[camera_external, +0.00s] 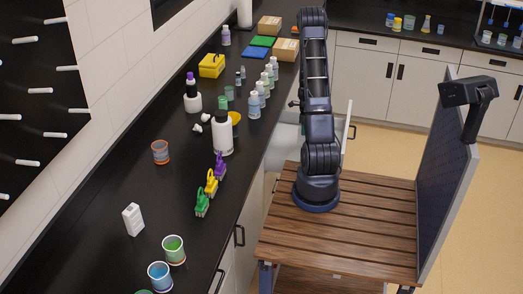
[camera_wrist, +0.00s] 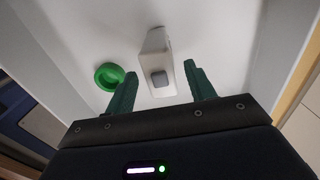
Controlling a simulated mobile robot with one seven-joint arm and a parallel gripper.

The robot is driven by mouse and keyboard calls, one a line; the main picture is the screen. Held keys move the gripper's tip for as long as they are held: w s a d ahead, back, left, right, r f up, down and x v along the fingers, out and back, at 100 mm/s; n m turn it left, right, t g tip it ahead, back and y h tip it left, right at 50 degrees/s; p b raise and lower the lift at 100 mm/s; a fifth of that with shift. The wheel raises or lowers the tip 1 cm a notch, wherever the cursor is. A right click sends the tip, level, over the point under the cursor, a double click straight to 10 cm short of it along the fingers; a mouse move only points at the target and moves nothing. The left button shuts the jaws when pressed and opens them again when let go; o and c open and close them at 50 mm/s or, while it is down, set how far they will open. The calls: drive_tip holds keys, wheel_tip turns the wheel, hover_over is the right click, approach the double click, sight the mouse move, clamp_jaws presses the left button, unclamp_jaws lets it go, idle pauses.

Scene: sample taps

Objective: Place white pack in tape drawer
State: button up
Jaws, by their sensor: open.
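In the wrist view a white pack (camera_wrist: 156,48) with a grey square on its near end lies in an open white drawer (camera_wrist: 95,35). A green tape ring (camera_wrist: 108,76) lies on the drawer floor to its left. My gripper (camera_wrist: 158,80) is open, its two green fingers on either side of the pack, with a gap visible on both sides. In the external view the open drawer (camera_external: 347,130) sticks out from the counter front behind my arm; its inside and my gripper are hidden. Another white box (camera_external: 133,219) stands on the counter at the left.
The black counter (camera_external: 95,235) holds several bottles, colored clips (camera_external: 211,182), cups (camera_external: 173,249) and a yellow case (camera_external: 212,65). The drawer walls stand close on both sides of my gripper.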

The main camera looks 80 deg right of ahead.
wheel_tip(320, 180, up, 8)
idle(0.4)
drive_tip(key=w+a+r+n+t, duration=0.1)
drive_tip(key=w+a+r+n, duration=0.8)
drive_tip(key=w+r, duration=0.45)
drive_tip(key=w+a+r+n+t, duration=0.1)
drive_tip(key=w+a+r+n, duration=0.35)
drive_tip(key=a, duration=0.35)
drive_tip(key=w+a+r+n, duration=0.3)
drive_tip(key=a+r, duration=0.2)
drive_tip(key=a, duration=0.3)
drive_tip(key=s+a+r+n+t, duration=0.1)
drive_tip(key=a+r+n, duration=0.3)
drive_tip(key=a, duration=0.3)
drive_tip(key=a+r+n, duration=0.3)
drive_tip(key=a+n, duration=0.1)
drive_tip(key=a, duration=0.4)
drive_tip(key=s+a+r+n, duration=0.2)
drive_tip(key=s+a+n, duration=0.3)
drive_tip(key=a, duration=0.2)
drive_tip(key=s+a+r+n+t, duration=0.1)
drive_tip(key=s+a+r+n, duration=0.1)
drive_tip(key=s+a+n, duration=0.3)
drive_tip(key=shift+a+r+n+t, duration=0.35)
drive_tip(key=shift+a+n, duration=0.4)
drive_tip(key=shift+a, duration=0.3)
